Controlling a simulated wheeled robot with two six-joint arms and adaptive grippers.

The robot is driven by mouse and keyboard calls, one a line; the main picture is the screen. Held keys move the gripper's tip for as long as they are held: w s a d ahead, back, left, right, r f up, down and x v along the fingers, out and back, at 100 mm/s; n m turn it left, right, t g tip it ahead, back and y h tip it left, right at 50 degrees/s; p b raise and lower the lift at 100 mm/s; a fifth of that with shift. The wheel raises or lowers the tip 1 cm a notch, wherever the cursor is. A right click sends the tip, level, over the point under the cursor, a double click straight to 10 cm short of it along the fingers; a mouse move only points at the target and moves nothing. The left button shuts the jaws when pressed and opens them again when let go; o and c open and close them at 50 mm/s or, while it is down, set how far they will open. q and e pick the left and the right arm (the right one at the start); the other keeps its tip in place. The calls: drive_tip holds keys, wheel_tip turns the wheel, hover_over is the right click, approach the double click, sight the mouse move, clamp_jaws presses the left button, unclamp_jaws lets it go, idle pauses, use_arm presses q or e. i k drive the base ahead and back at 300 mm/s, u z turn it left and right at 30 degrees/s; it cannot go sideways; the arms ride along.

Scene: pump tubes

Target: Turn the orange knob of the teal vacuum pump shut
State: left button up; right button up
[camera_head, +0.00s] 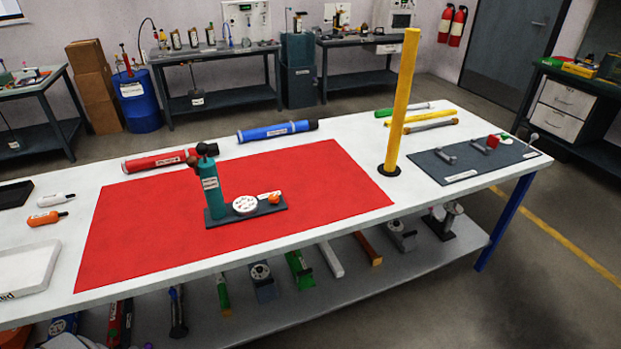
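The teal vacuum pump (211,187) stands upright on the red mat (150,235), near its middle. Its dark base plate (260,211) reaches to the right of the column. A white round dial (245,205) sits on the plate next to the column. The small orange knob (274,197) is at the plate's right end; how far it is turned cannot be told. A dark ball-topped handle (207,150) is on top of the pump. Neither of my grippers shows in the head view.
A yellow pole (403,95) stands upright at the mat's right corner. Red (160,160) and blue (277,131) tubes lie behind the mat. A dark board (470,160) is at right. A white tray (25,268) and small bottles are at left. The mat around the pump is clear.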

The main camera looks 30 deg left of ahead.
sight(273, 199)
drive_tip(key=u, duration=0.45)
drive_tip(key=i, duration=1.15)
drive_tip(key=u, duration=0.8)
